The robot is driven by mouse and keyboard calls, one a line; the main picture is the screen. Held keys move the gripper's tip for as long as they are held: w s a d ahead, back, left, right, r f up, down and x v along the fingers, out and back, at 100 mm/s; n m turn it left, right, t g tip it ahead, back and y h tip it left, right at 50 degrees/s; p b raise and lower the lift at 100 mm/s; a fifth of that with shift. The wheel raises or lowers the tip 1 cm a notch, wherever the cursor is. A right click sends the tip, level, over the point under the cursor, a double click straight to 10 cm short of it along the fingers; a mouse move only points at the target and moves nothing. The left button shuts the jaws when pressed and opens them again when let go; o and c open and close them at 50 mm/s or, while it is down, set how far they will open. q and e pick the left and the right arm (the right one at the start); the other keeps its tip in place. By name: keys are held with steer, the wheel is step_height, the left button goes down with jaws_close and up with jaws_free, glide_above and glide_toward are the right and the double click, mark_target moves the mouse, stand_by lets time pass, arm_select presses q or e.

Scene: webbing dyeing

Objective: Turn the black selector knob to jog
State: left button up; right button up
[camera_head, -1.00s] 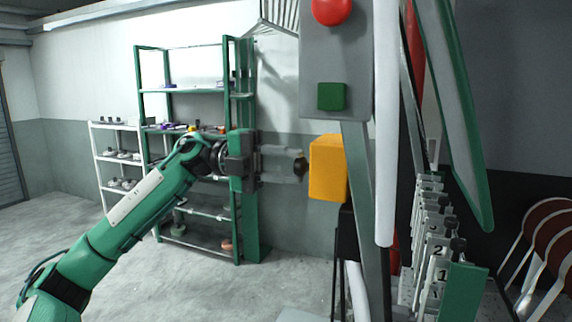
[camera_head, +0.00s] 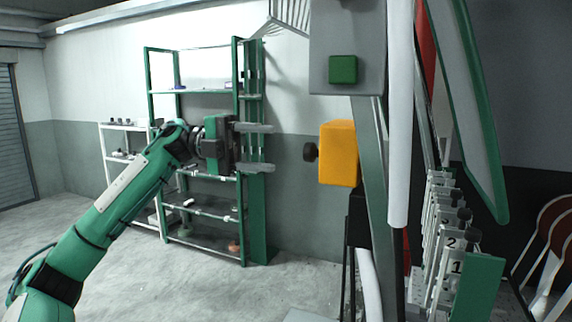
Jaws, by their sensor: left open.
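The black selector knob (camera_head: 310,152) sticks out from the left side of a yellow box (camera_head: 338,153) on the machine's post. My left gripper (camera_head: 272,148) is open, with its two grey fingers one above the other and pointing right at the knob. The fingertips are a short gap to the left of the knob and touch nothing. The knob's markings and its pointer cannot be made out from here. My right gripper is not in view.
A grey panel with a green button (camera_head: 343,69) is above the yellow box. A white vertical tube (camera_head: 400,130) and a grey post (camera_head: 372,200) stand just right of it. A green shelf rack (camera_head: 248,215) stands behind my left gripper.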

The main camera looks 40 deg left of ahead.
arm_select(q)
steer(key=b+v, duration=0.1)
steer(key=v, duration=0.5)
steer(key=shift+a+b, duration=0.3)
steer(key=shift+a, duration=0.1)
